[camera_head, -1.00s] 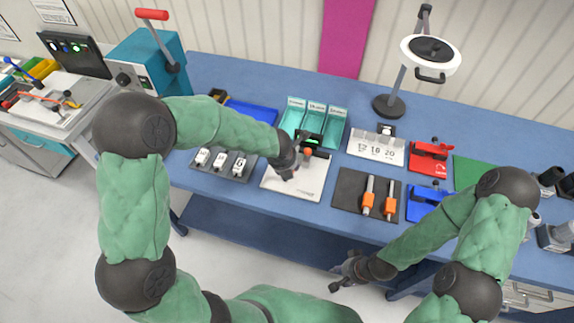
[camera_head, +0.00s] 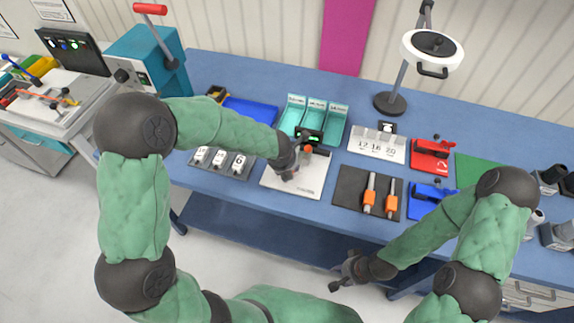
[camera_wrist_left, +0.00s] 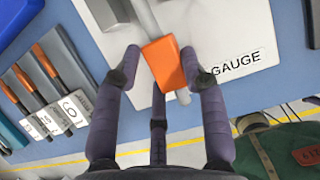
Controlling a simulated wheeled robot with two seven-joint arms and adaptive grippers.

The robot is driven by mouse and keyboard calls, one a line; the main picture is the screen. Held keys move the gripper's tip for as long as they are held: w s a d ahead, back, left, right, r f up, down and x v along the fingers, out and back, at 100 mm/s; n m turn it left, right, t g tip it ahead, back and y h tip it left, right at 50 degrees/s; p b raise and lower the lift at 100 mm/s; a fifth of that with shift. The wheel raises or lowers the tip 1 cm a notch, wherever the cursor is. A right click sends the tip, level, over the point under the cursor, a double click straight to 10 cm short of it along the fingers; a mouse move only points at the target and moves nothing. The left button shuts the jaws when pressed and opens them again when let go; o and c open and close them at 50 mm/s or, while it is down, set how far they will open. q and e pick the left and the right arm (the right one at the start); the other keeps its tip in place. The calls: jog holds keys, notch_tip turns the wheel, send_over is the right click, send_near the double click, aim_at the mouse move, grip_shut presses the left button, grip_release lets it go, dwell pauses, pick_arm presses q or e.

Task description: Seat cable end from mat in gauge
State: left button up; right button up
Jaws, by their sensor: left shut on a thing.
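My left gripper (camera_head: 300,160) is over the white gauge board (camera_head: 290,187), near a black unit with a green light (camera_head: 312,137). It is shut on a cable end's orange sleeve (camera_head: 308,149). In the left wrist view the orange sleeve (camera_wrist_left: 165,62) sits between the fingers, with a grey rod extending both ways, above the board marked GAUGE (camera_wrist_left: 240,55). Whether it touches the gauge cannot be told. The dark mat (camera_head: 350,190) holds two more orange-sleeved cable ends (camera_head: 369,195). My right gripper (camera_head: 343,274) hangs before the table's front edge; its finger opening is unclear.
A rack with numbered tags (camera_head: 240,178) lies left of the gauge board. Teal bins (camera_head: 337,128) stand behind it. A white numbered block (camera_head: 376,150), red fixture (camera_head: 428,160) and blue fixture (camera_head: 425,205) are to the right. A lamp stand (camera_head: 390,103) stands at the back.

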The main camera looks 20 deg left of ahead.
pick_arm(q)
jog(key=shift+f, duration=0.15)
dwell(0.4)
jog(key=shift+f+b, duration=0.7)
jog(key=shift+f, duration=0.05)
jog(key=o, duration=1.4)
jog(key=v, duration=1.2)
